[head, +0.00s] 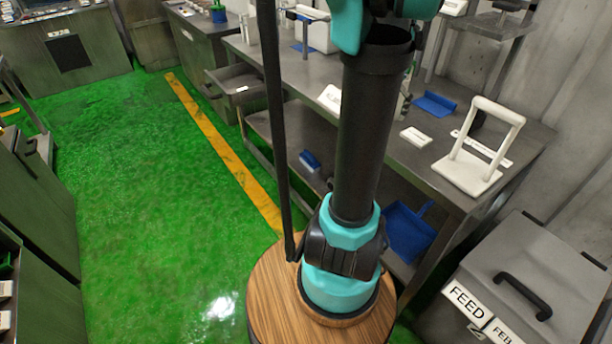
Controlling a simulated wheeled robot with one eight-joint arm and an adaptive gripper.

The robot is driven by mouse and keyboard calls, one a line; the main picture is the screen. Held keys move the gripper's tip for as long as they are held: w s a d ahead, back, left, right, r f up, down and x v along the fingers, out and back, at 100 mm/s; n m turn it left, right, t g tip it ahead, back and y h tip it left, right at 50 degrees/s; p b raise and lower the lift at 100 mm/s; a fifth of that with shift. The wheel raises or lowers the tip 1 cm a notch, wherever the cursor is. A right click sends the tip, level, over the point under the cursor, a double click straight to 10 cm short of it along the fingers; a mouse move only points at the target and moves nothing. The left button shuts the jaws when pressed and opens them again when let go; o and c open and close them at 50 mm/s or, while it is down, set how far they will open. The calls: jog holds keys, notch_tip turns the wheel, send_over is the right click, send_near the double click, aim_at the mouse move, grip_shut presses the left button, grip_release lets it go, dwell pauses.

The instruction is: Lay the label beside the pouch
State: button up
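I cannot pick out the label or the pouch for certain. On the metal workbench (395,172) lie a flat blue item (435,104), a small white block (416,137) and a long white strip with dark marks (488,150). A white card-like piece (331,97) with a dark mark stands just left of my arm. My arm rises in front of the bench and hides part of its top. Dark parts show beside my upper arm link, perhaps of my gripper, but its fingers are not clear. Whether it holds anything cannot be seen.
A white frame-shaped stand (470,172) is on the bench's near right end. A grey lidded bin (540,275) with FEED signs stands at lower right. A blue dustpan-like item (409,230) is on the lower shelf. The green floor (130,170) at left is clear.

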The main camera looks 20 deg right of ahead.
jog(key=s+a+f+n+t, duration=0.1)
jog(key=s+a+f+n, duration=0.1)
jog(key=a, duration=0.7)
jog(key=s+a+f+n+t, duration=0.1)
jog(key=s+a+f+n, duration=0.2)
jog(key=a, duration=0.7)
jog(key=s+a+f+n+t, duration=0.1)
jog(key=s+a+f+n, duration=0.2)
jog(key=a+f+n, duration=0.2)
jog(key=a+f, duration=0.3)
jog(key=a, duration=0.1)
jog(key=shift+s+a+f+n+y, duration=0.15)
jog(key=shift+s+a+n+y, duration=0.1)
jog(key=shift+n+y, duration=0.15)
